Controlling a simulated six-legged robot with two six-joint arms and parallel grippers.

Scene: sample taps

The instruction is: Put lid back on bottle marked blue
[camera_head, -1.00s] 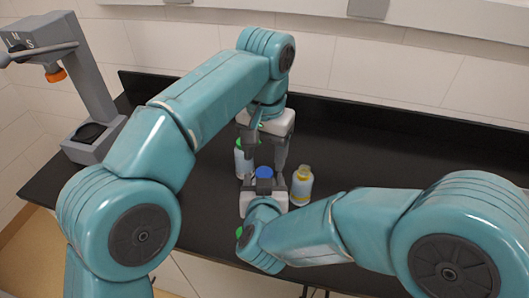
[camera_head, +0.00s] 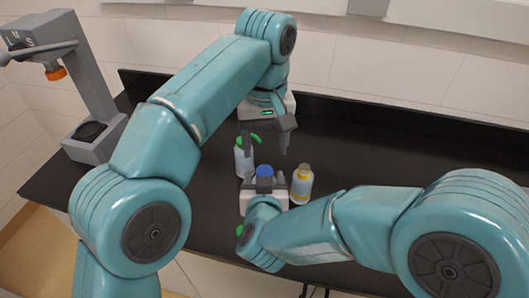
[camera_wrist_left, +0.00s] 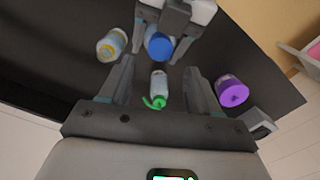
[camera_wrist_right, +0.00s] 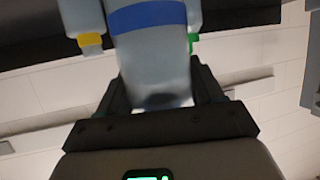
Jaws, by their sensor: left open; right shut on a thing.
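The bottle marked blue (camera_wrist_right: 150,60) is held upright in my right gripper (camera_head: 264,186). Its blue lid (camera_head: 264,171) sits on top, and it shows as a round blue disc in the left wrist view (camera_wrist_left: 158,46). I cannot tell how tightly the lid is seated. My right gripper is shut on the bottle's body. My left gripper (camera_head: 266,138) is open and empty, pointing down above and behind the blue-lidded bottle. Its two fingers are spread apart.
A bottle with yellow bands (camera_head: 302,185) stands just right of the blue one. A green-topped bottle (camera_head: 243,162) stands behind left. A grey device (camera_head: 93,140) stands at left. The black bench (camera_head: 380,160) is clear at right.

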